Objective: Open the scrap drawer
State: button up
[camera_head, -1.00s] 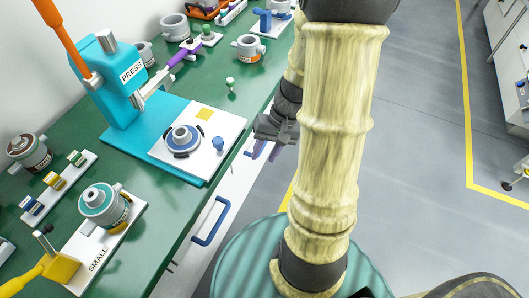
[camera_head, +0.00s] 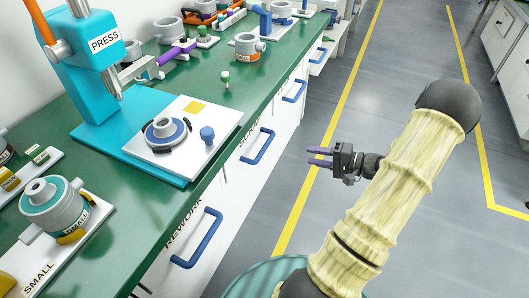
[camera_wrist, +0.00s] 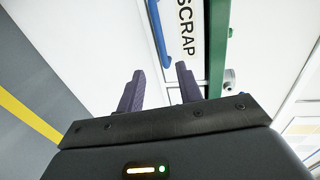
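The scrap drawer is a white front under the green bench, with a blue bar handle (camera_head: 257,147) and a partly visible label above it. It looks shut, flush with the drawers beside it. In the wrist view the SCRAP label (camera_wrist: 188,28) and part of the blue handle (camera_wrist: 159,38) show at the top, beyond the fingers. My gripper (camera_head: 312,155) is over the aisle, right of the drawer handle and apart from it, its fingers pointing left toward the drawer fronts. In the wrist view the two purple fingers (camera_wrist: 160,70) are spread with nothing between them.
The REWORK drawer handle (camera_head: 197,240) sticks out nearer to me, and another blue handle (camera_head: 294,91) farther along. The green bench edge overhangs the fronts. A cyan press (camera_head: 80,60) stands on top. The grey aisle floor (camera_head: 400,60) is clear.

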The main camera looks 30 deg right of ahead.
aim_at(267, 147)
jog(key=b+x, duration=0.3)
jog(key=x, duration=1.4)
jog(key=shift+w+a+r, duration=0.1)
jog(key=shift+w+a, duration=0.1)
jog(key=shift+w, duration=0.05)
grip_shut()
